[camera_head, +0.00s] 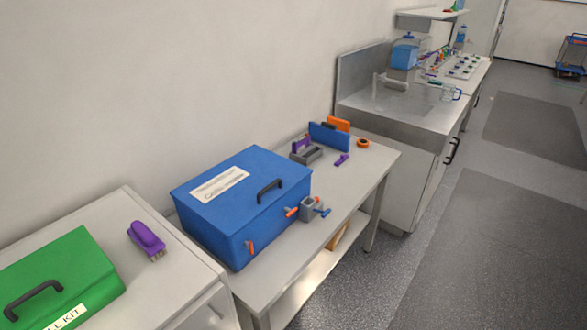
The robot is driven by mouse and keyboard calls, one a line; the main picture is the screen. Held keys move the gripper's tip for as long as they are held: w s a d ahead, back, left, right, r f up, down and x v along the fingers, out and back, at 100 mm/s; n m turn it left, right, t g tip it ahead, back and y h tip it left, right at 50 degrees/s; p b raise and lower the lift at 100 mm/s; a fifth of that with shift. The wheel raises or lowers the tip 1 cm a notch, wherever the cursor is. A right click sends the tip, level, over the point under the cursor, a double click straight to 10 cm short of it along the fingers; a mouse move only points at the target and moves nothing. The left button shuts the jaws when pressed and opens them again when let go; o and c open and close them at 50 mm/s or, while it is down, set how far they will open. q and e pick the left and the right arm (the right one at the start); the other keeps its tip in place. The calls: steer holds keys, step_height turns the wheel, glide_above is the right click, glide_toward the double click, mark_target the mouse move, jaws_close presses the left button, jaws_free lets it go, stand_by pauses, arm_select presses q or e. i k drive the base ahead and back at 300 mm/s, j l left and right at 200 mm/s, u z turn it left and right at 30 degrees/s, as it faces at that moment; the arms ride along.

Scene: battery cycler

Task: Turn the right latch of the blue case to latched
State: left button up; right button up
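The blue case (205,222) stands with its lid closed on a light grey bench. A black handle (270,189) and a white label (220,184) are on its lid. Two orange latches show on its front face. The left latch (251,246) points roughly up and down. The right latch (291,212) is near the front right corner and looks turned more sideways; it is small, so I cannot tell its exact angle. Neither of my grippers is in view.
A small grey vise (311,209) with a blue handle stands close to the right latch. The bench (368,178) also carries orange, purple and blue items farther back. A green case (62,270) and a purple brush (147,239) lie on the left cabinet. Floor (345,285) in front is clear.

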mark_target(289, 212)
steer(key=i+l+u, duration=0.1)
steer(key=l+u, duration=0.25)
steer(key=i+l+u, duration=0.1)
steer(key=l+u, duration=0.6)
steer(key=i+j, duration=0.05)
steer(key=j, duration=0.05)
